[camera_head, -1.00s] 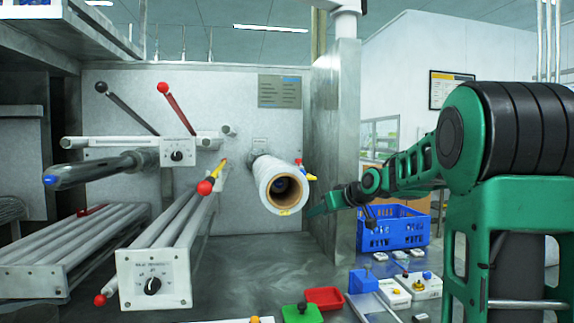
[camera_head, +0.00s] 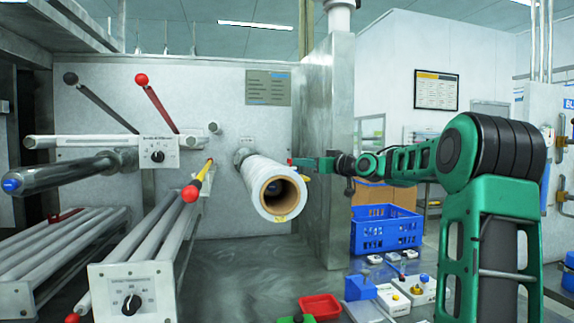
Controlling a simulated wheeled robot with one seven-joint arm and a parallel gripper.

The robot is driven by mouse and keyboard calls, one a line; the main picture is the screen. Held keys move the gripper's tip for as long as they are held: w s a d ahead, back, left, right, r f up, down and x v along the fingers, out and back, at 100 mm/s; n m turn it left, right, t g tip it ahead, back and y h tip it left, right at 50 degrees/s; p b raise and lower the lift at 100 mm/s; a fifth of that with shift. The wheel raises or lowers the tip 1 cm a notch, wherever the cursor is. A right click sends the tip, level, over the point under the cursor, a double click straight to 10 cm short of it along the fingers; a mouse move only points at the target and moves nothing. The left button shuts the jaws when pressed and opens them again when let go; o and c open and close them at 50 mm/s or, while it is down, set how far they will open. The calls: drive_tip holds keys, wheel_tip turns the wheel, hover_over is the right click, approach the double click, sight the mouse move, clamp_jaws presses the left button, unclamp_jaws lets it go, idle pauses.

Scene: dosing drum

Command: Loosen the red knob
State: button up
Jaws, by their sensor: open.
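Several red knobs show. One red ball (camera_head: 141,79) tops a tilted lever on the back panel. Another red ball (camera_head: 190,194) sits on the end of a yellow-and-red handle, left of the roll. A third red ball (camera_head: 72,318) is at the lower left edge. A small red spot (camera_head: 290,162) shows just right of the white roll (camera_head: 265,183), at my gripper's tip; I cannot tell whether they touch. My gripper (camera_head: 303,164) is beside the roll's upper right side, level and pointing left. It is open, small in view, with nothing visible held. Its fingers are hard to make out.
A dial box (camera_head: 134,292) with bars stands at the lower left. A blue crate (camera_head: 386,230) stands right of a grey post (camera_head: 327,150). A red tray (camera_head: 320,307) and small white blocks lie on the counter. The counter below the roll is mostly clear.

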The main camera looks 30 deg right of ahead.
sight(290, 160)
drive_tip(key=w, duration=0.2)
drive_tip(key=w+a, duration=0.1)
drive_tip(key=w, duration=0.2)
drive_tip(key=w+a, duration=0.1)
drive_tip(key=w, duration=0.2)
drive_tip(key=shift+c, duration=0.6)
drive_tip(key=shift+d, duration=0.1)
clamp_jaws()
